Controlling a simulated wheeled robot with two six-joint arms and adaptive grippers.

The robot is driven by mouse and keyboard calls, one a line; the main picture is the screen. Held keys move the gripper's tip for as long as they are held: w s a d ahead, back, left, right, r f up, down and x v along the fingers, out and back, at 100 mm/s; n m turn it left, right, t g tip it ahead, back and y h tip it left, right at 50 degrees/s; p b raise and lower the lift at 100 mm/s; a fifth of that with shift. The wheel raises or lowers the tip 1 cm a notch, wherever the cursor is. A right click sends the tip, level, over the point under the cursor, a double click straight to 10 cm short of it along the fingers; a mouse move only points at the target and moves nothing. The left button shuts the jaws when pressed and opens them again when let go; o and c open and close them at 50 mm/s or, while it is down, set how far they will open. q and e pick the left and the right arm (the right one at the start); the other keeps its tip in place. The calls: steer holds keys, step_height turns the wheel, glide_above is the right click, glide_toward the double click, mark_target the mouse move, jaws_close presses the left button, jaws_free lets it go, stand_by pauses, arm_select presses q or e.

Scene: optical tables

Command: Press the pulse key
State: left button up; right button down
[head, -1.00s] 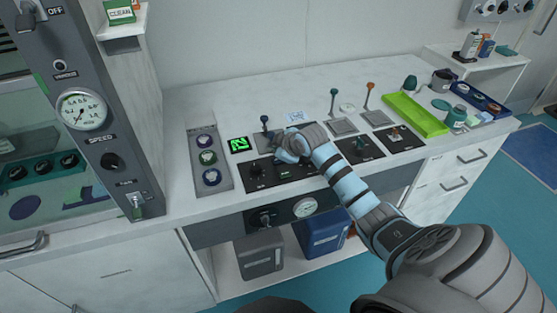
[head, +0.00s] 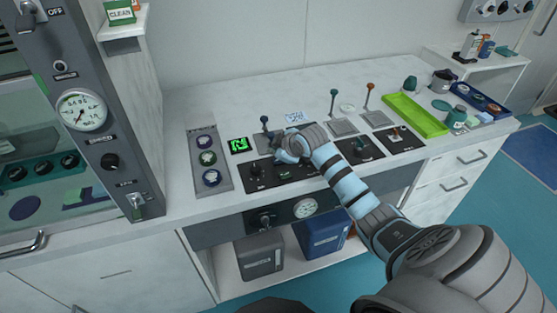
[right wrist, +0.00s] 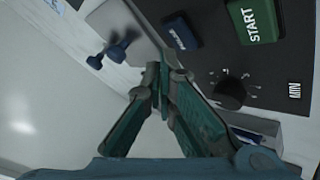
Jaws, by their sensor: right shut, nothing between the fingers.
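In the right wrist view a blue key (right wrist: 180,31) with small pale lettering sits on a dark panel (right wrist: 215,60); I cannot read the lettering surely. A larger green key marked START (right wrist: 254,19) is beside it. My right gripper (right wrist: 160,76) is shut and empty, its fingertips near the panel's edge and apart from the blue key in the picture. In the head view my right gripper (head: 283,156) is over the panel, and the hand hides part of it and the blue key. My left gripper is not in view.
A black knob (right wrist: 229,93) marked MIN is on the panel. A blue-knobbed lever (head: 265,123) stands just behind the hand. A small green display (head: 239,145) and a grey plate with several round buttons (head: 208,158) are to the left. A lime tray (head: 415,115) lies right.

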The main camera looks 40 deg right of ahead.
mark_target(276, 161)
steer(key=shift+f, duration=0.15)
steer(key=shift+f, duration=0.3)
steer(key=shift+f, duration=0.45)
stand_by(0.4)
steer(key=shift+r, duration=0.1)
steer(key=shift+r+p, duration=0.8)
steer(key=shift+p, duration=0.2)
step_height(276, 161, up, 5)
steer(key=p, duration=0.5)
steer(key=shift+r+p, duration=0.1)
steer(key=shift+p, duration=0.25)
